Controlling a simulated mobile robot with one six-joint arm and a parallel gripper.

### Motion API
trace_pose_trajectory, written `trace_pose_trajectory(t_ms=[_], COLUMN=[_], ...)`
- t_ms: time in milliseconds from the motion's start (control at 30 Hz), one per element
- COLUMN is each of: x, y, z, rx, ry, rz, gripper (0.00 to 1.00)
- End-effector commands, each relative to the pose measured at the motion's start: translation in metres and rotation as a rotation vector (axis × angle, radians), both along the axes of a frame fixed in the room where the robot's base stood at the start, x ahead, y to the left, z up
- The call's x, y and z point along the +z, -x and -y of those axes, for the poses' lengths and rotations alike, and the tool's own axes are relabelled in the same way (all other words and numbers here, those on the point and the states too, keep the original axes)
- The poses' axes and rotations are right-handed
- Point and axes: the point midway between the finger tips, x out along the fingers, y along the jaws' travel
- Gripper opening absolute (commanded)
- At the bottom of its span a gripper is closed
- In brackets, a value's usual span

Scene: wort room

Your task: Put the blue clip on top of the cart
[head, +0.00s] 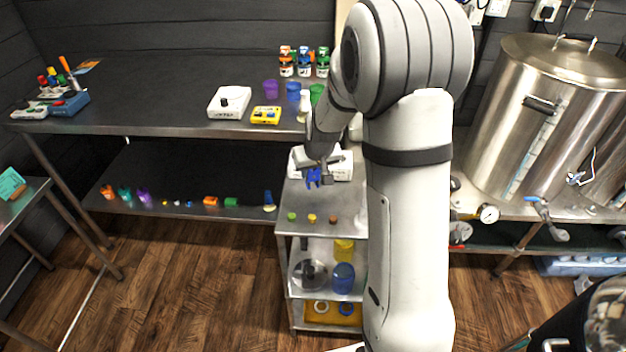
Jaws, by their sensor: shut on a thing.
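My gripper (314,172) is shut on the blue clip (314,177) and points down over the cart. The cart (325,227) is a small grey metal cart with shelves, standing in front of the long dark table. The clip appears over the rear part of the cart's top; I cannot tell from this one view whether it touches the surface. My arm hides the cart's right side. A white device (342,166) stands at the back of the cart's top, partly behind my gripper.
The long table (170,100) behind holds a white scale (229,102), a yellow device (266,115) and cups. A large steel kettle (540,110) stands at right.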

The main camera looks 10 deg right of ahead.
Motion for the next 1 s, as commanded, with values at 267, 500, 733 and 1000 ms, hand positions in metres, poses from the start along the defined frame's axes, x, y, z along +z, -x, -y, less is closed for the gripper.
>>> trace_pose_trajectory(t_ms=[267,500,733,1000], x=[-0.035,-0.035,-0.037,-0.037], y=[0.0,0.0,0.0,0.0], z=[0.001,0.001,0.001,0.001], rx=[-0.001,0.0,-0.001,-0.002], ry=[0.001,0.001,0.001,0.0], rz=[-0.001,0.001,0.0,0.0], gripper=[0.08,0.08,0.41,0.53])
